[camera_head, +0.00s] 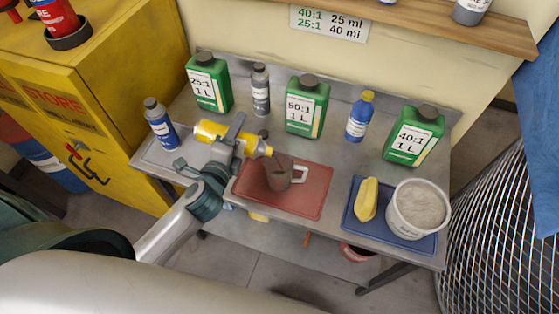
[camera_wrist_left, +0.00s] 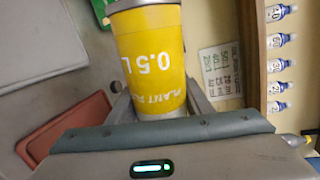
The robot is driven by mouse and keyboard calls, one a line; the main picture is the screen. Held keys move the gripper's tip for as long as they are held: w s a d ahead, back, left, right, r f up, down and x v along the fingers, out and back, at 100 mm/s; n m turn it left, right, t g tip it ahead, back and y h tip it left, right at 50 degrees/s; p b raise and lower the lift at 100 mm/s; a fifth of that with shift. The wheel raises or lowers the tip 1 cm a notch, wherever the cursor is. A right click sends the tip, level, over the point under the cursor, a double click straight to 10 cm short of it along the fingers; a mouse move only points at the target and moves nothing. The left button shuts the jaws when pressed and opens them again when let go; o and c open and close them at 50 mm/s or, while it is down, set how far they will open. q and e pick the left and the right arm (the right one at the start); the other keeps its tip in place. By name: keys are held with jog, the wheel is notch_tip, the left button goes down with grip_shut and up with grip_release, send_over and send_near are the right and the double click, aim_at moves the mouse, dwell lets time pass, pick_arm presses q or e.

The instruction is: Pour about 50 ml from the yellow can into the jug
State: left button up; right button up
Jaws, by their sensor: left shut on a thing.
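The yellow can (camera_head: 211,131) is held tipped over on its side, its narrow neck pointing right and slightly down at the jug (camera_head: 278,173). The jug is dark and see-through with a pale handle on its right, and stands upright on the red mat (camera_head: 310,197). The can's mouth is close above the jug's left rim; I cannot make out a stream or the level inside. My left gripper (camera_head: 233,139) is shut around the can's body. In the left wrist view the yellow can (camera_wrist_left: 150,60) shows an upside-down "0.5 L" label between the fingers. My right gripper is not in view.
Green bottles (camera_head: 307,107) and smaller bottles (camera_head: 360,117) stand along the back of the metal bench. A blue tray (camera_head: 397,238) at right holds a yellow sponge (camera_head: 367,199) and a white tub (camera_head: 418,208). A blue bottle (camera_head: 160,124) stands at left. A shelf (camera_head: 440,22) overhangs behind.

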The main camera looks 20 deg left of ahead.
pick_arm(q)
jog(key=shift+r, duration=0.15)
notch_tip(320, 180, down, 2)
jog(key=n+h+b, duration=0.1)
jog(key=n+b, duration=0.2)
jog(key=b, duration=0.2)
jog(key=shift+a, duration=0.1)
jog(key=shift+f, duration=0.2)
dwell(0.3)
